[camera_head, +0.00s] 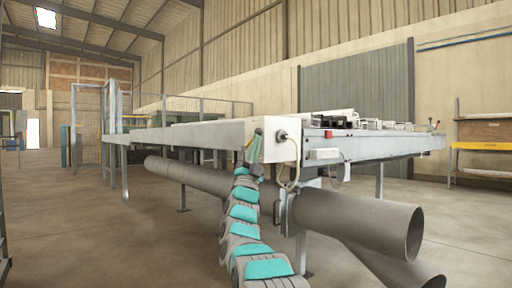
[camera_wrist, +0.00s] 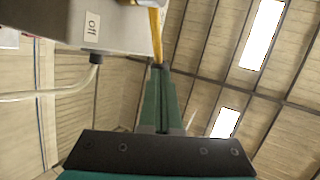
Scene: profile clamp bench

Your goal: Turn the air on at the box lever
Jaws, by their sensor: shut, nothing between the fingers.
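In the wrist view a pale grey box (camera_wrist: 115,20) fills the upper left, with a label (camera_wrist: 92,27) reading "off", turned on its side. A yellow lever (camera_wrist: 156,35) runs along the box's right edge and out of the top of the picture. My gripper (camera_wrist: 161,68) is shut and empty, its green fingertips at the lever's lower end; I cannot tell whether they touch it. In the head view my gripper (camera_head: 258,133) is raised beside the white box (camera_head: 287,150) at the bench's near end.
A clear hose (camera_wrist: 45,94) leaves a black fitting (camera_wrist: 95,58) under the box. The long bench (camera_head: 210,133) stretches back left, with clamps and parts on its right portion. Large grey pipes (camera_head: 370,222) lie below it. The floor at left is open.

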